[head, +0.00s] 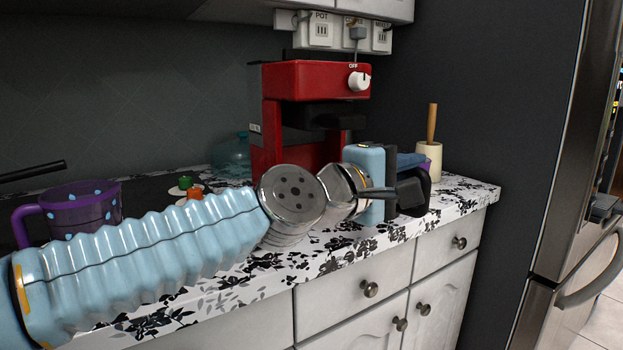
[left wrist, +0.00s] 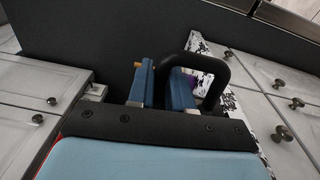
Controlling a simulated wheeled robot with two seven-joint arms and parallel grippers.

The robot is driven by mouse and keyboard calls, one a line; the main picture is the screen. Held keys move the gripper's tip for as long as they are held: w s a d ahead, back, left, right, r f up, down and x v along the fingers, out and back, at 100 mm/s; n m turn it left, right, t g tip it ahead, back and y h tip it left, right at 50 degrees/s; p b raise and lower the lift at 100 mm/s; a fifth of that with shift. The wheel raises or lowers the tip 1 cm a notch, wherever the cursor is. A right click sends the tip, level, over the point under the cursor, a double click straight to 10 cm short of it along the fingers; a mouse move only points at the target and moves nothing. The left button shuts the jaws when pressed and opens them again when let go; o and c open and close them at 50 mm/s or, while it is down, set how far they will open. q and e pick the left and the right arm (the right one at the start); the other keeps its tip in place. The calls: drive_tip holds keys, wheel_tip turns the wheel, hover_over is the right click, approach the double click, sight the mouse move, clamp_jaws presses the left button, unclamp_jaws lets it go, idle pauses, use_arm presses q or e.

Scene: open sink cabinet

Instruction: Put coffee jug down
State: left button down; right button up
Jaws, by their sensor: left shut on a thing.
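My left gripper (head: 392,180) reaches in from the left over the right part of the counter, in front of the red coffee machine (head: 312,82). It is shut on the coffee jug's black handle (head: 428,182), which shows just beyond the blue fingers. In the left wrist view the handle of the coffee jug (left wrist: 232,68) loops up beside the fingers (left wrist: 166,90). The jug's body is mostly hidden behind my gripper, so I cannot tell whether it touches the counter. My right gripper is not in view.
A cream holder (head: 430,155) with a wooden handle stands at the back right of the patterned counter (head: 470,190). A purple spotted mug (head: 85,208) stands at the left. The counter's front right corner is clear.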

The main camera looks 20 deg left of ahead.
use_arm(q)
drive_tip(key=w+a+b, duration=0.2)
drive_tip(key=a, duration=0.1)
drive_tip(key=w+a+b, duration=0.1)
drive_tip(key=w+a, duration=0.1)
drive_tip(key=shift+f, duration=0.3)
drive_tip(key=shift+w+a+f+b, duration=0.15)
drive_tip(key=shift+w+a, duration=0.95)
drive_tip(key=shift+a, duration=0.35)
drive_tip(key=shift+w+a+f+b, duration=0.2)
drive_tip(key=shift+w+a, duration=0.9)
drive_tip(key=shift+a, duration=0.3)
drive_tip(key=shift+w+a+f+b, duration=0.15)
drive_tip(key=shift+w+a, duration=0.95)
drive_tip(key=shift+a, duration=0.35)
drive_tip(key=shift+f, duration=0.2)
drive_tip(key=c, duration=1)
unclamp_jaws()
drive_tip(key=shift+c, duration=0.2)
